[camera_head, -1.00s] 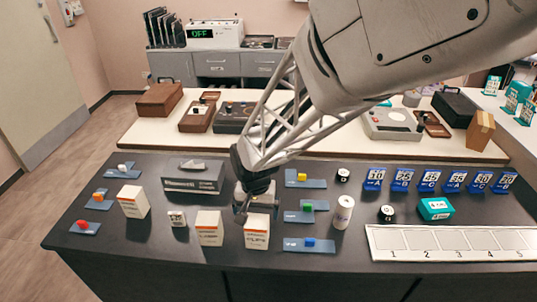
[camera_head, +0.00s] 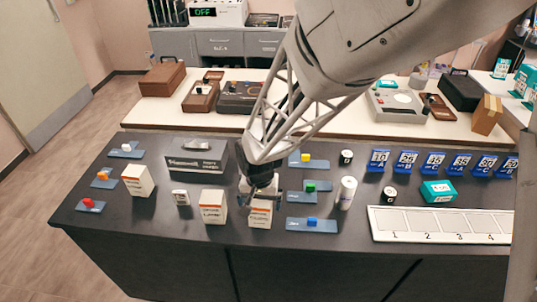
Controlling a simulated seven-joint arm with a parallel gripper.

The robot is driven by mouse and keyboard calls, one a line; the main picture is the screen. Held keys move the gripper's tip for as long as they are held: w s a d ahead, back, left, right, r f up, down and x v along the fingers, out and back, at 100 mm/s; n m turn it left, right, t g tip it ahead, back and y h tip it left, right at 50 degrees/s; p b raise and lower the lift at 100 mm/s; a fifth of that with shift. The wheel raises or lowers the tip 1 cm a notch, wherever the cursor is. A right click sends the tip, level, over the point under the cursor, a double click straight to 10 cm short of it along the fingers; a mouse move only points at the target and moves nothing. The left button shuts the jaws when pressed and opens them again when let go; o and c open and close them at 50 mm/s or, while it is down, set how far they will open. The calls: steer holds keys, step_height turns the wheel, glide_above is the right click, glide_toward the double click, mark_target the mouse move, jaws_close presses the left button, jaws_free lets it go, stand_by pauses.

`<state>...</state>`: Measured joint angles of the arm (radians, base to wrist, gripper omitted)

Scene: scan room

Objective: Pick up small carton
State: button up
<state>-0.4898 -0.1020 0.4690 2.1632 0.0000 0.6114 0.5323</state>
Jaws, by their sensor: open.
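Three white cartons with orange bands and print stand on the dark table: a left one (camera_head: 138,181), a middle one (camera_head: 213,209) and a right one (camera_head: 260,215). I cannot tell which of these the task calls the small carton. My gripper (camera_head: 263,194) is open and points down at the top of the right carton, hiding part of its upper edge. I cannot tell whether it touches the carton.
A grey box (camera_head: 196,157) stands behind the cartons. Blue mats with coloured cubes lie near my gripper, including one with a blue cube (camera_head: 312,222). A white cylinder (camera_head: 346,192), a teal box (camera_head: 437,191) and a numbered white tray (camera_head: 440,238) are to the right.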

steer(key=shift+f, duration=1.35)
steer(key=c, duration=1)
steer(key=shift+c, duration=0.2)
steer(key=shift+r, duration=0.1)
steer(key=shift+r, duration=0.8)
step_height(320, 180, up, 2)
steer(key=shift+s, duration=0.1)
steer(key=s+d, duration=0.3)
steer(key=s, duration=0.4)
steer(key=s+d+r, duration=0.1)
steer(key=s+d, duration=0.3)
steer(key=s, duration=0.3)
steer(key=shift+d, duration=0.15)
steer(key=shift+r, duration=0.1)
